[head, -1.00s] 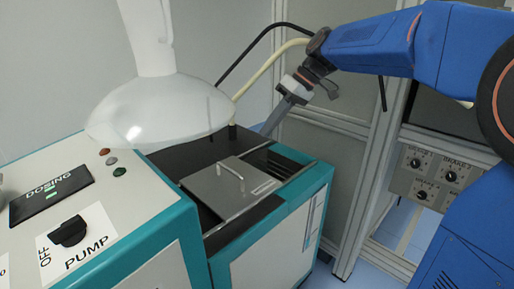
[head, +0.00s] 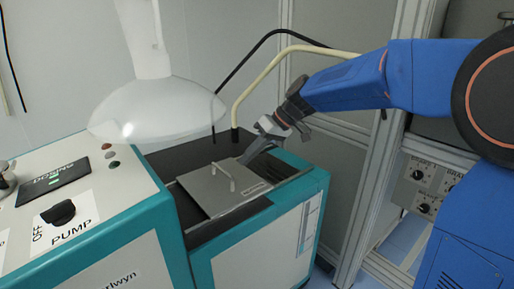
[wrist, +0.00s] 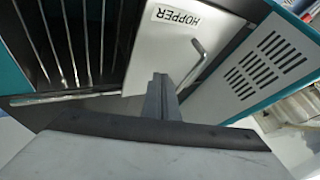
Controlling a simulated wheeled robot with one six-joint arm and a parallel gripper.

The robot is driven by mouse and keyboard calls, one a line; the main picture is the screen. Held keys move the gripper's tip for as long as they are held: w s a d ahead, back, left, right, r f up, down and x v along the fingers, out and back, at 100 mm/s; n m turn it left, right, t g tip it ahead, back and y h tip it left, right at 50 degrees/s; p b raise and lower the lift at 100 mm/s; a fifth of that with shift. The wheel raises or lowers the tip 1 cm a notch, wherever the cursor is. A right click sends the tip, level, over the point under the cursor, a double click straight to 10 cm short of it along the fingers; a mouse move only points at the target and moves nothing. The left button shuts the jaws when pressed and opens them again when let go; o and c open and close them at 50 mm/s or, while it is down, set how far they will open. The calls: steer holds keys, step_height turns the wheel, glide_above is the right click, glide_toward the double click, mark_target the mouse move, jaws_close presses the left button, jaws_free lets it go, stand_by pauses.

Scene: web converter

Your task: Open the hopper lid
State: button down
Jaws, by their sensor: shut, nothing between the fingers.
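The hopper lid (head: 206,193) is a flat grey metal plate lying on the dark top of the teal and white machine. It carries a bar handle (head: 224,178). In the wrist view the lid (wrist: 150,50) shows a HOPPER label, and its handle (wrist: 199,62) is to the right of the fingers. My gripper (head: 244,160) is shut and empty, pointing down close to the lid's back right edge. In the wrist view the gripper (wrist: 160,80) tips lie over the lid beside the handle. I cannot tell whether they touch the lid.
A barred dark opening (wrist: 75,40) lies beside the lid. A white lamp-like hood (head: 158,108) hangs above left. A control panel with a PUMP knob (head: 62,212) stands at left. A cream hose (head: 262,75) rises behind. A framed cabinet is at right.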

mark_target(222, 184)
steer(key=a, duration=0.2)
steer(key=s+a+f, duration=0.1)
steer(key=shift+s+a, duration=0.1)
steer(key=shift+s+a+r, duration=0.1)
steer(key=shift+s+a, duration=0.35)
steer(key=shift+a, duration=0.25)
steer(key=shift+s+a, duration=0.65)
steer(key=shift+a, duration=0.3)
steer(key=shift+s+a, duration=0.6)
steer(key=shift+a, duration=0.35)
